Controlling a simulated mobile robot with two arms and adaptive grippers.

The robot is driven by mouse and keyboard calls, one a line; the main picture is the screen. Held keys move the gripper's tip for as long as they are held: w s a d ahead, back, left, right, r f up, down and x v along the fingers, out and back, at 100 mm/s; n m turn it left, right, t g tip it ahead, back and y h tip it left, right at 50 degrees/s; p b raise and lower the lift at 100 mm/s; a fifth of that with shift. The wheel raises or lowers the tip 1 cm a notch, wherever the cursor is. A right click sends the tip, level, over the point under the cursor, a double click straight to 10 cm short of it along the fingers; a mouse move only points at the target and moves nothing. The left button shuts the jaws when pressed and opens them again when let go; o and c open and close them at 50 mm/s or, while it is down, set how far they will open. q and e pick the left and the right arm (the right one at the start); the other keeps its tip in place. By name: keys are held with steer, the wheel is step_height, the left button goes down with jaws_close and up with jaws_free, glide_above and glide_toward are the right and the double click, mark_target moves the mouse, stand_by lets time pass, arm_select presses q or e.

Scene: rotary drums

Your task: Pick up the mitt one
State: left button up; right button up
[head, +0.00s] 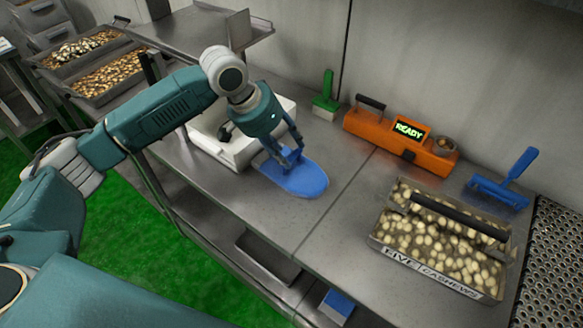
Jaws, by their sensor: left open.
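A flat, rounded blue mitt (308,182) lies on the steel counter near its front edge, just right of a white bin (222,150). My left gripper (289,160) is over the mitt's rear left part with its fingers pointing down. It is open, and its fingertips are at or just above the mitt. I cannot tell whether they touch it. The gripper and its fingers hide a part of the mitt. My right gripper is not in view.
An orange device (375,130) with a "READY" display and a green brush (325,103) stand along the wall. A tray of cashews (385,250) and a blue scraper-like tool (500,190) are at the right. The counter (325,222) in front of the mitt is clear.

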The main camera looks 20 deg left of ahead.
mark_target(290, 158)
arm_select(q)
steer(key=x, duration=0.2)
steer(key=p+x, duration=0.1)
steer(key=shift+s+f, duration=0.15)
steer(key=shift+f, duration=0.35)
steer(key=shift+w+d+f, duration=0.1)
steer(key=shift+w+f, duration=0.1)
steer(key=shift+f, duration=0.3)
jaws_close()
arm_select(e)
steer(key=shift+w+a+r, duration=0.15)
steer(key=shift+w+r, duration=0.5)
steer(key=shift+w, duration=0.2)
arm_select(q)
steer(key=shift+r, duration=0.1)
